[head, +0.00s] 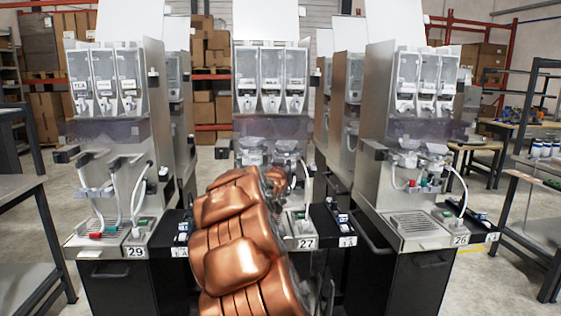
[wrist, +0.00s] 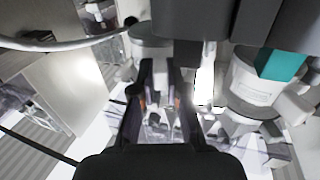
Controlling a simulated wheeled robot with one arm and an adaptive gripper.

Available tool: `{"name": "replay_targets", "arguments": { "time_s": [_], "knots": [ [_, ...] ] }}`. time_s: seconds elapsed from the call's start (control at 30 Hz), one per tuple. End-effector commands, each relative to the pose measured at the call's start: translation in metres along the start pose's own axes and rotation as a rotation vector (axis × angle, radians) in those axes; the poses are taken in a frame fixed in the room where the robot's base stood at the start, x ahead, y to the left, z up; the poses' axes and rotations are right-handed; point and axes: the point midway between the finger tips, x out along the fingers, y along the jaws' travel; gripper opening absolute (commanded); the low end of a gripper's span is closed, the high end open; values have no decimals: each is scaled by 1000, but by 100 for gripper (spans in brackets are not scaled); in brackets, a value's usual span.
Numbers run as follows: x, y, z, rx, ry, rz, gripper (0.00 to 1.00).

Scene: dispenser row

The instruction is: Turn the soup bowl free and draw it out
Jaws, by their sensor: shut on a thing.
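My gripper (wrist: 160,82) shows in the wrist view, with its two dark fingers closed in on a pale grey bowl. This looks like the soup bowl (wrist: 151,44), seated under a dark part of the machine. The fingers hide much of it, and I cannot tell how far it is turned. In the head view my copper arm reaches to the middle dispenser (head: 271,125), numbered 27, and hides my gripper and the bowl.
A second pale bowl (wrist: 252,88) with a teal part (wrist: 281,65) sits close right of my gripper. A white hose (wrist: 62,44) crosses the upper left. Dispenser 29 (head: 107,125) stands left and dispenser 26 (head: 412,120) right, with gaps of floor between.

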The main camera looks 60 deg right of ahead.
Motion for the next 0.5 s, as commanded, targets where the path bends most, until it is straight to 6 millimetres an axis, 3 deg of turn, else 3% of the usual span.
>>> {"name": "replay_targets", "arguments": {
  "time_s": [0.03, 0.5],
  "knots": [
    [1, 6, -10, 7, 24, 5, 0],
    [2, 6, -10, 8, 23, -23, 0]
  ]
}}
